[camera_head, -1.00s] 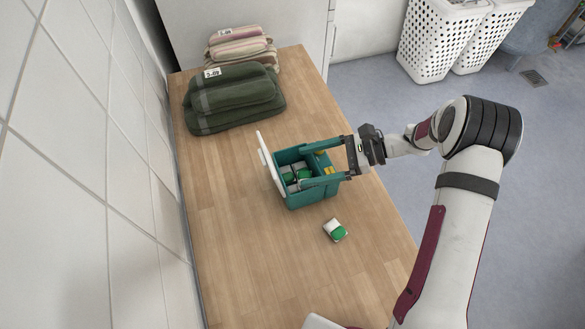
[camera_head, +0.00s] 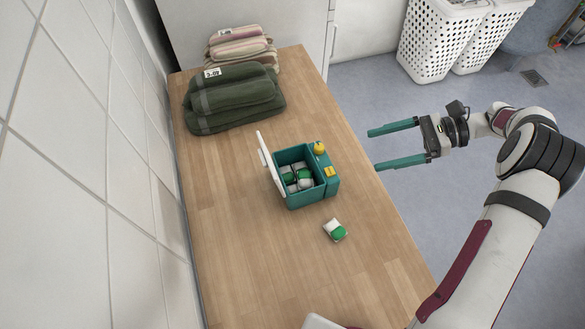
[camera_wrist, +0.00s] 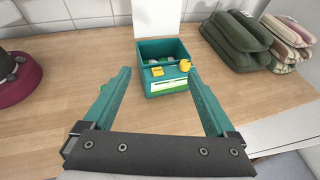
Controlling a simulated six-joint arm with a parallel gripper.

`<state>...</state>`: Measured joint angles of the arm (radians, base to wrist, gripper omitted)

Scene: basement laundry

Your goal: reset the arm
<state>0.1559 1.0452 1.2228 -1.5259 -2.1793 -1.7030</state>
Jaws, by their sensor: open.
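My gripper (camera_head: 393,145) is open and empty, with its two green fingers wide apart. It hangs just off the right edge of the wooden counter (camera_head: 240,260), pointing left towards a teal box. The teal box (camera_head: 314,198) stands on the counter, with its white lid (camera_head: 268,165) raised on the left side. Several white and green packets (camera_head: 290,178) lie inside it. A yellow knob (camera_head: 319,147) and a yellow patch (camera_head: 330,171) are on its right side. In the wrist view the box (camera_wrist: 165,82) stands ahead, between and beyond the open fingers (camera_wrist: 160,85), apart from them.
A white and green packet (camera_head: 335,231) lies loose on the counter, in front of the box. Folded green towels (camera_head: 235,98) and striped towels (camera_head: 240,47) are stacked at the back. A tiled wall (camera_head: 90,170) borders the left. White baskets (camera_head: 435,45) stand on the floor.

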